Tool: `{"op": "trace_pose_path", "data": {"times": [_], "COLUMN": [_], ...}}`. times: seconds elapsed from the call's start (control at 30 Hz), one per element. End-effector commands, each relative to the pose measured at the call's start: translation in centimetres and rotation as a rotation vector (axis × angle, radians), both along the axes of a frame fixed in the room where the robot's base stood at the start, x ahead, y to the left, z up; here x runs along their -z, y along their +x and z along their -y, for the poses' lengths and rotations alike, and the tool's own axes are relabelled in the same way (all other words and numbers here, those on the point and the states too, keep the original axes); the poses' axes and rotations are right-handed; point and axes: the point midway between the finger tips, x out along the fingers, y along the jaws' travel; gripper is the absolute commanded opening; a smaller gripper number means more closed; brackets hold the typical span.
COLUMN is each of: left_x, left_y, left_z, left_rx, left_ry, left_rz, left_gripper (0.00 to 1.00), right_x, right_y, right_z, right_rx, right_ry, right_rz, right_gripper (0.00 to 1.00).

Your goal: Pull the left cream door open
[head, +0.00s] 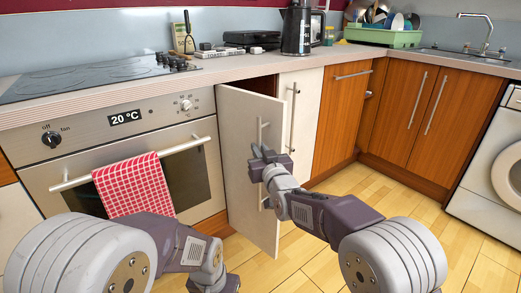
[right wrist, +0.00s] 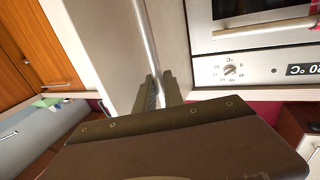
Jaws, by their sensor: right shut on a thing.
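The left cream door (head: 240,130), just right of the oven, stands ajar. Its free right edge is swung out from the cabinet, and a dark brown gap shows above it. It has a vertical metal bar handle (head: 261,133), which also shows in the right wrist view (right wrist: 143,45). My right gripper (head: 264,161) is shut on this handle at about mid-height; its two fingers (right wrist: 160,88) close around the bar in the right wrist view. My left arm comes in low on the left, but its gripper fingers lie outside the picture.
The oven (head: 85,160) with a red checked towel (head: 133,184) on its bar stands left of the door. Another cream door (head: 301,105) and a wooden door (head: 341,115) stand shut to the right. The wooden floor (head: 350,190) in front is clear.

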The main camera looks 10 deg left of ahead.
Motion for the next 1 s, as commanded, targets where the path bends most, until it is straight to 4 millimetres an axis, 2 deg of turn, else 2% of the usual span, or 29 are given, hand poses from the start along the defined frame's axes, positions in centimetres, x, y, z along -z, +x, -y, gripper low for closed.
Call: {"op": "trace_pose_path", "data": {"times": [0.23, 0.27, 0.3, 0.33, 0.73, 1.0], "left_x": [0.0, 0.0, 0.0, 0.0, -0.4, -2.1], "left_y": [0.0, 0.0, 0.0, 0.0, 0.0, 0.0], "left_z": [0.0, 0.0, 0.0, 0.0, 0.0, 0.0], "left_rx": [0.000, 0.000, 0.000, 0.000, 0.000, 0.000], "left_ry": [0.000, 0.000, 0.000, 0.000, 0.000, 0.000], "left_rz": [0.000, 0.000, 0.000, 0.000, 0.000, 0.000], "left_gripper": [0.36, 0.36, 0.36, 0.36, 0.36, 0.36], "right_x": [-0.4, -0.4, -0.4, -0.3, -0.3, -0.5], "right_y": [0.0, 0.0, 0.0, 0.0, -0.6, -4.4], "right_z": [-0.1, -0.1, -0.1, -0.1, 0.3, 2.4], "right_rx": [-0.002, -0.002, -0.002, -0.002, 0.000, -0.002], "right_ry": [0.004, 0.004, 0.004, 0.004, 0.001, 0.000], "right_rz": [0.007, 0.008, 0.007, 0.007, 0.003, 0.002], "right_gripper": [0.00, 0.21, 0.32, 0.34, 0.34, 0.34]}}
